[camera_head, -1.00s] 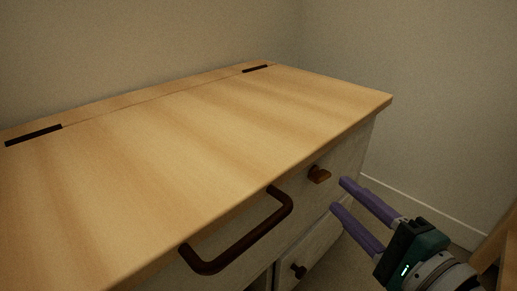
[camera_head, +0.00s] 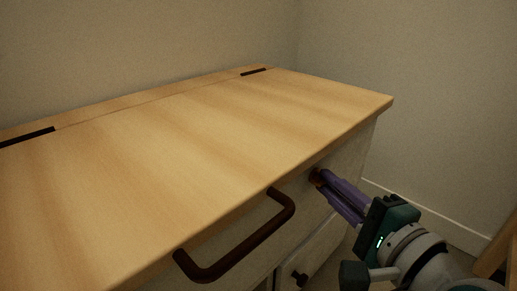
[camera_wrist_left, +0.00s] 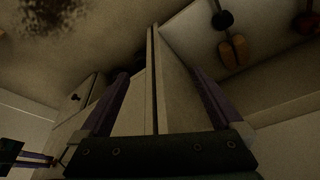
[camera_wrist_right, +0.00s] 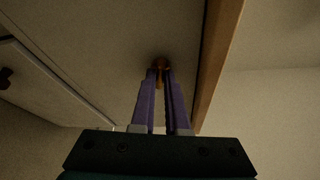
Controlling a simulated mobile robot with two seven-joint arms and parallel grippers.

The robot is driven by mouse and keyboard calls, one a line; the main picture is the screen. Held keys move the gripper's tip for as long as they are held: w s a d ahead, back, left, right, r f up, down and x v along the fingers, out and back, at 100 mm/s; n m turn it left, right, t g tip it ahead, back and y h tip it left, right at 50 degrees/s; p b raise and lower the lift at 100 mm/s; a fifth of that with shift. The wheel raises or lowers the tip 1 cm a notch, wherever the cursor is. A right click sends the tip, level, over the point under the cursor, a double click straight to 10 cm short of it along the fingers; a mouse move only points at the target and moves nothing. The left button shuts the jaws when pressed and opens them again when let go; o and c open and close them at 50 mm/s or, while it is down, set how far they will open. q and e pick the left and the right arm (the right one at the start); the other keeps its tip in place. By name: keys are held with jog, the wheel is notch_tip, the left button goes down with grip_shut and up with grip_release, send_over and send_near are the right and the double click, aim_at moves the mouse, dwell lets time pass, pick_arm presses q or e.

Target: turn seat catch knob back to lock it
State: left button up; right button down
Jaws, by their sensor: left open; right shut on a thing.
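The brown seat catch knob (camera_head: 315,174) is on the front of the wooden-topped bench, just under the lid edge near its right end. My right gripper (camera_head: 320,179) is shut on the knob, its purple fingers reaching in from the lower right. In the right wrist view the knob (camera_wrist_right: 161,64) sits between the fingertips, which hide part of it. The bench lid (camera_head: 190,150) lies flat and closed. My left gripper (camera_wrist_left: 158,75) is open, seen only in the left wrist view, with its fingers well apart and nothing held.
A dark bar handle (camera_head: 240,240) sticks out from the bench front, left of the knob. A small dark knob (camera_head: 299,279) is on a lower door. The left wrist view shows a pair of tan slippers (camera_wrist_left: 232,52). The wall stands behind and to the right.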

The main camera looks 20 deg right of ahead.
jog(key=shift+r, duration=0.1)
dwell(0.6)
jog(key=shift+w+d+r+m+g+y+p, duration=0.15)
jog(key=shift+m+g+y+p, duration=0.55)
jog(key=shift+m, duration=1.15)
jog(key=shift+d+r+m+g+y+p, duration=0.1)
jog(key=shift+m+g+y+p, duration=0.6)
jog(key=shift+m, duration=1.1)
jog(key=shift+w+d+r+m+g+y+p, duration=0.15)
jog(key=shift+m+g+y+p, duration=0.25)
jog(key=shift+m+g+y, duration=1)
jog(key=shift+s+f+m+t, duration=0.1)
jog(key=shift+m+t, duration=0.45)
jog(key=shift+t, duration=0.05)
jog(key=c, duration=0.9)
grip_release()
